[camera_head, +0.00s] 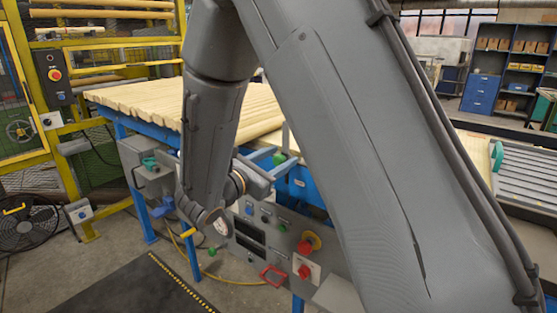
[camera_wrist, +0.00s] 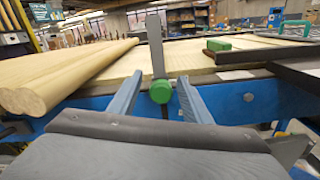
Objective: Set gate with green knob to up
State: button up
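A round green knob (camera_wrist: 160,91) shows in the wrist view at the front edge of the wood table, at the lower end of an upright grey bar (camera_wrist: 156,45), the gate. The bar stands above the wood surface. My gripper (camera_wrist: 159,79) is open, with one blue finger on each side of the knob and a gap on both sides. In the head view my gripper (camera_head: 281,157) is at the table's front edge, and the grey bar (camera_head: 285,137) rises just beyond it.
Round wood pieces (camera_wrist: 70,75) lie left of the gate. A green block (camera_wrist: 218,44) and a dark rail are to the right. Below my gripper is a control panel (camera_head: 262,236) with a red button (camera_head: 305,247). A yellow fence and fan (camera_head: 27,225) stand left. A dark mat (camera_head: 130,288) covers floor.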

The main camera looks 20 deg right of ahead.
jog(key=shift+a, duration=0.1)
jog(key=b+v, duration=0.1)
jog(key=v, duration=0.6)
jog(key=shift+s+a, duration=0.25)
jog(key=shift+s, duration=0.05)
